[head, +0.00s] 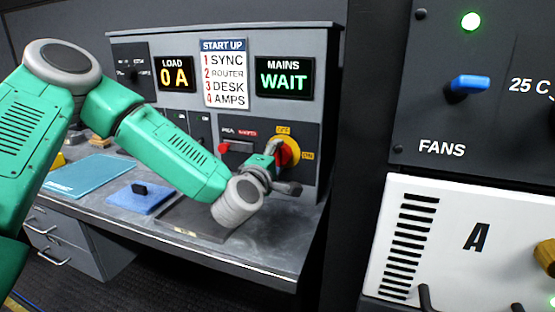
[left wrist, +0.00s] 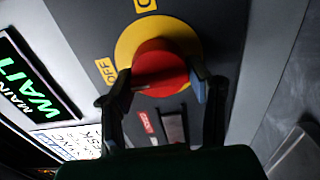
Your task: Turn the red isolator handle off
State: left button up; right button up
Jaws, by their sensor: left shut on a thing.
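The red isolator handle (head: 288,151) sits on a round yellow plate (head: 296,148) on the grey desk panel. An OFF label is above it and an ON label to its right. My left gripper (head: 275,151) reaches it from the left. In the left wrist view the red handle (left wrist: 160,66) stands in front of the yellow plate (left wrist: 126,44), and the left gripper (left wrist: 156,91) has one finger on each side of it, shut on it. The fingers hide part of the handle, so I cannot tell exactly where it points. My right gripper is not in view.
Above the handle, the MAINS display (head: 284,78) reads WAIT and the LOAD display (head: 175,75) reads 0 A. A START UP list (head: 224,75) hangs between them. A red-labelled switch (head: 236,147) is left of the handle. A rack with a FANS panel (head: 470,130) stands close on the right.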

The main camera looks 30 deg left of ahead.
pick_arm(q)
jog(key=shift+s+a+f, duration=0.1)
jog(key=shift+f, duration=0.2)
jog(key=o, duration=1.1)
jog(key=shift+a, duration=0.1)
jog(key=shift+r, duration=0.1)
jog(key=v, duration=1.1)
jog(key=shift+s, duration=0.35)
